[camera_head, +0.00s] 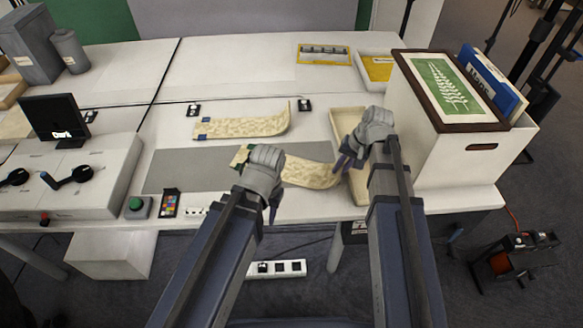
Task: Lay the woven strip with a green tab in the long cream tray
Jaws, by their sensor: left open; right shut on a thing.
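The woven strip with a green tab (310,174) lies across the front of the grey mat, its green tab (240,156) at the left end. Its right end curls up by the near part of the long cream tray (347,122). My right gripper (344,164) is shut on the strip's right end, at the tray's left wall; the hand hides part of the tray. My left gripper (272,203) is open, in front of the strip's left part, and hides some of it. I cannot tell if it touches the strip.
A second woven strip with blue tabs (245,125) lies behind, its right end curled up. A white box (440,150) with a framed green picture stands right of the tray. A green button (137,205) and a colour card (170,203) are at the front left. Yellow trays (325,55) stand behind.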

